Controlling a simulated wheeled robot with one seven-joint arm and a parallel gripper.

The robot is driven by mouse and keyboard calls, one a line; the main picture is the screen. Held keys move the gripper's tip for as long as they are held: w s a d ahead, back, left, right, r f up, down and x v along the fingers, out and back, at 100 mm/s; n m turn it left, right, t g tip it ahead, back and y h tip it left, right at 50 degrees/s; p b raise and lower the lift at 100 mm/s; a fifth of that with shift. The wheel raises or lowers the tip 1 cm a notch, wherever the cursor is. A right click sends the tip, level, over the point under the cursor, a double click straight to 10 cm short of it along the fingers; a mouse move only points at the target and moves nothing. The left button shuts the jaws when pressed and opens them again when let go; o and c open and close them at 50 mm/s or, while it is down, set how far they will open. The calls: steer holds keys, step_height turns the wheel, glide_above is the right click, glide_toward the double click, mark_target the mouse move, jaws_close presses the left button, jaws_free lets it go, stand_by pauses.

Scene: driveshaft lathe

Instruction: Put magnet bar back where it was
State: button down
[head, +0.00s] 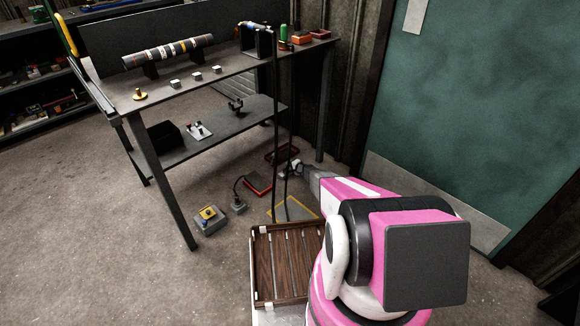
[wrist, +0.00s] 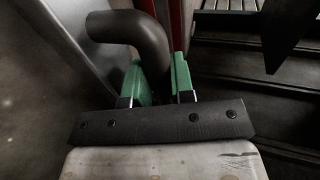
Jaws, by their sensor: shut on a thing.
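My gripper (wrist: 160,78) is shut on a thick dark grey bent rod (wrist: 124,27), which appears to be the hooked handle of the magnet bar. The rod rises between the green fingertips and curves over to the left. Its other end is hidden. In the head view my gripper (head: 293,168) is small and low, beside the right end of the workbench. Long thin dark rods (head: 275,115) run down there from the bench top to near the floor; I cannot tell which of them is the held one.
The workbench (head: 225,70) carries a shaft (head: 168,51) on stands and small blocks. Below stand a yellow-topped box (head: 208,218) and a red tray (head: 258,185) on the floor. A wooden slatted tray (head: 280,266) is near my arm. A green door (head: 480,110) is at right. Floor at left is clear.

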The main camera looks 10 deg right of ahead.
steer(key=c, duration=1)
jaws_free()
